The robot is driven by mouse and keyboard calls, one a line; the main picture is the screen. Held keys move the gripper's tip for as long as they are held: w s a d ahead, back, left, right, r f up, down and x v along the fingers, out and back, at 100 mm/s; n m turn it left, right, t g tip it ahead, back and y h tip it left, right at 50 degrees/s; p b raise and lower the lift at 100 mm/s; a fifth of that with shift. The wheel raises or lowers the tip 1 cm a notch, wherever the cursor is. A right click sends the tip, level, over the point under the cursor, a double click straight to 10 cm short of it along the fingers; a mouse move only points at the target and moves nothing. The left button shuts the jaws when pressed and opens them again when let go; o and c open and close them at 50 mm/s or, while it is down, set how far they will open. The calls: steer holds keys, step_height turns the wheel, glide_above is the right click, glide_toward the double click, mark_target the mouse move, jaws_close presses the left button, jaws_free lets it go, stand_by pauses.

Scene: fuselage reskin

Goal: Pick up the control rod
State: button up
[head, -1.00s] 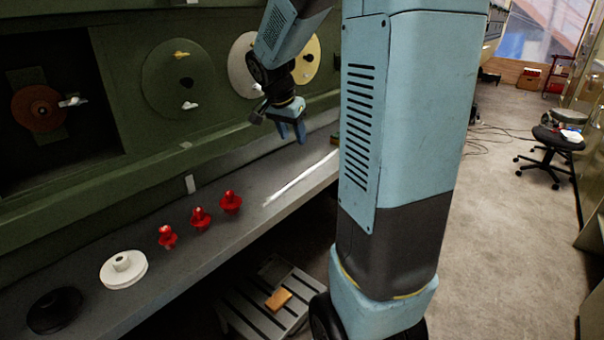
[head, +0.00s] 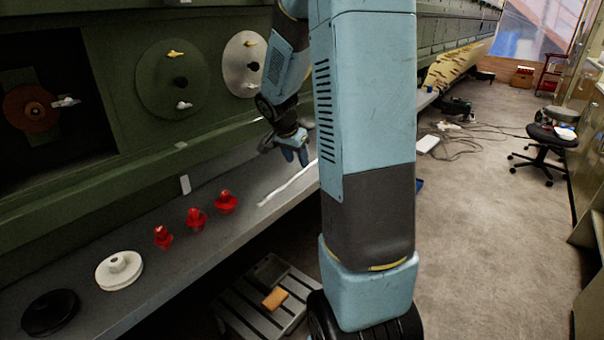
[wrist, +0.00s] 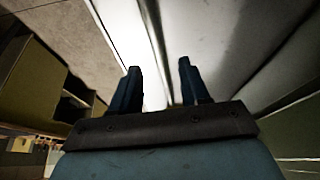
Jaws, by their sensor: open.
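The control rod looks like a long, thin white rod (head: 287,186) lying on the grey shelf (head: 215,245). Its far end is hidden behind my arm. My gripper (head: 296,157) is open and empty, with blue fingers pointing down above the shelf near the rod's far part. In the wrist view my two fingers (wrist: 160,85) stand apart. A pale, long strip runs between and beyond them; I cannot tell there whether it is the rod or the shelf edge. No contact with the rod shows.
The green panel wall (head: 110,175) rises behind the shelf. A slatted grey step (head: 262,315) is below. Open floor (head: 480,230) lies to the right.

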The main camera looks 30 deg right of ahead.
mark_target(299, 172)
steer(key=x, duration=0.4)
steer(key=shift+s+a+f, duration=0.1)
steer(key=shift+f, duration=0.1)
steer(key=shift+c, duration=0.4)
jaws_close()
